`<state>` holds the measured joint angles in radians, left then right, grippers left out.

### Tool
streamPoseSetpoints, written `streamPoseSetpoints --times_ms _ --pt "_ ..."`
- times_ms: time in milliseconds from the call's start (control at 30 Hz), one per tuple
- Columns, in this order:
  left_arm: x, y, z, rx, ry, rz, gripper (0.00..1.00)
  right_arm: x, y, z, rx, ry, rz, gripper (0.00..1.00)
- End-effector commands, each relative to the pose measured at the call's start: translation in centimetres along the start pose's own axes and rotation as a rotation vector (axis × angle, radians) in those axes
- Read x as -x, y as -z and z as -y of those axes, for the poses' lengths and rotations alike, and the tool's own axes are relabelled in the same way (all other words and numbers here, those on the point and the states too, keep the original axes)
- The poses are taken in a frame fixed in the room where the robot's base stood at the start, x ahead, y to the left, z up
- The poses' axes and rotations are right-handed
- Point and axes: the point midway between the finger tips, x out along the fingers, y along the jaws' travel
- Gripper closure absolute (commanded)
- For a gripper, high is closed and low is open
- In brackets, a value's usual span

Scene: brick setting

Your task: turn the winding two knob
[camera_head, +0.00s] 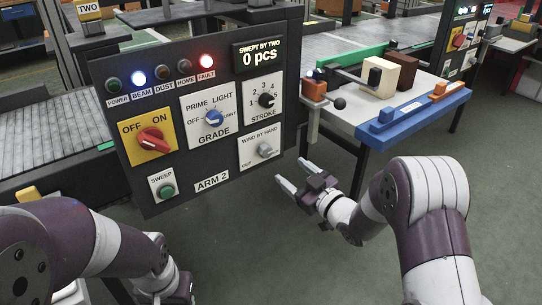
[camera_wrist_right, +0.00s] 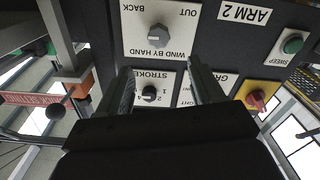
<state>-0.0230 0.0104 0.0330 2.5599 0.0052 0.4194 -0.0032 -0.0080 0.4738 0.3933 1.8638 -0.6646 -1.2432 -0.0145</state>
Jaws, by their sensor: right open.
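The winding knob (camera_head: 265,150) is a small grey knob on a white plate marked WIND BY HAND, at the lower right of the dark ARM 2 panel. It also shows in the right wrist view (camera_wrist_right: 158,37), upside down, with OUT and BACK lettered on its plate. My right gripper (camera_head: 295,175) is open and empty, below and right of the knob and apart from it. In the right wrist view its two fingers (camera_wrist_right: 163,78) point toward the panel, with the knob beyond their tips. My left arm shows at the lower left; its gripper does not show.
The panel also carries a red switch (camera_head: 152,140), a blue GRADE knob (camera_head: 214,117), a black STROKE knob (camera_head: 266,100) and a green SWEEP button (camera_head: 166,190). BEAM and FAULT lamps are lit. A blue-edged table (camera_head: 412,118) with blocks stands to the right.

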Motion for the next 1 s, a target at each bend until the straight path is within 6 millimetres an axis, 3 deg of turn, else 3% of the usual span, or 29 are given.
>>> streamPoseSetpoints --times_ms 200,400,567,800,833,1000 --pt "-1.4 -0.2 0.0 0.000 0.000 0.001 0.57 -5.5 -0.3 0.2 0.001 0.001 -0.001 0.33" --pt "-2.0 -0.3 0.0 0.000 0.000 0.001 0.57 -9.7 -0.2 0.1 0.000 0.000 0.000 0.33" --pt "-2.2 -0.3 0.0 0.000 0.000 0.001 0.57 -11.1 -0.2 0.0 -0.002 -0.002 0.003 0.33" --pt "-2.2 -0.3 0.0 0.000 0.000 0.001 0.57 -11.2 -0.1 0.0 -0.002 -0.003 0.003 0.33" --pt "-2.2 -0.3 0.0 0.000 0.000 0.001 0.57 -11.2 -0.1 0.0 -0.002 -0.003 0.003 0.37" --pt "-2.2 -0.3 0.0 0.000 0.000 0.001 0.57 -11.2 -0.1 0.0 -0.002 -0.003 0.003 0.89"
